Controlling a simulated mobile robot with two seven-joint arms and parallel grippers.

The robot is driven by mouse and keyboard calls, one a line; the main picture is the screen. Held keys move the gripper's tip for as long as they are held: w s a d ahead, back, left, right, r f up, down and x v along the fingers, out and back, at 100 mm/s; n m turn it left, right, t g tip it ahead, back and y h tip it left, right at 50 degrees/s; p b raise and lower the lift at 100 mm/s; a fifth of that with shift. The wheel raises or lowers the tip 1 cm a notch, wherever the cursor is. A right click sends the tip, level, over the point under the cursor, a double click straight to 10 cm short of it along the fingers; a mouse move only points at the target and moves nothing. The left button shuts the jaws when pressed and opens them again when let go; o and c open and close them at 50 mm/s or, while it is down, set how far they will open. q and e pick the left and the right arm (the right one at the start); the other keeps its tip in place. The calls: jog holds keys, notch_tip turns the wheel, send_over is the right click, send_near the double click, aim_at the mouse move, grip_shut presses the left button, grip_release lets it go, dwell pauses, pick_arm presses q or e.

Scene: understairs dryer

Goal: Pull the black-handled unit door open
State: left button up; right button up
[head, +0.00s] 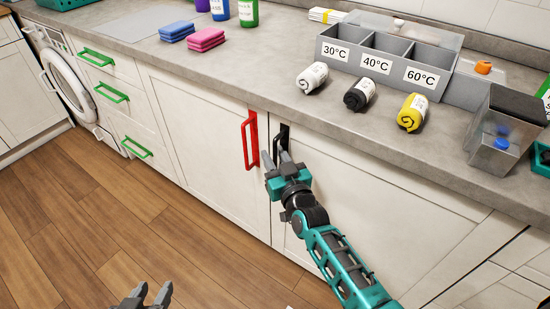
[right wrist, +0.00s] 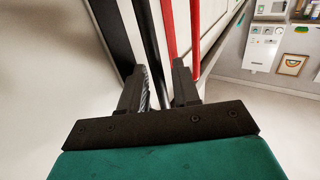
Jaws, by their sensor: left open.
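The black handle (head: 284,131) is upright at the top left of a closed cream unit door (head: 365,205). My right gripper (head: 277,160) is at the handle's lower part, its fingers hiding some of it. In the right wrist view, its fingers (right wrist: 160,88) stand apart, with a black handle bar (right wrist: 149,50) running down between them. Contact with either finger cannot be told. My left gripper (head: 146,293) is open and empty at the bottom of the head view, over the floor and far from the door.
A red handle (head: 250,140) on the neighbouring door is close to the left of my right gripper. The grey countertop (head: 260,75) overhangs the doors and carries rolled cloths and a labelled sorter (head: 385,60). Wood floor (head: 90,210) is clear at the left.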

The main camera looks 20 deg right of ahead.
grip_shut()
dwell(0.3)
jog(key=shift+s, duration=0.1)
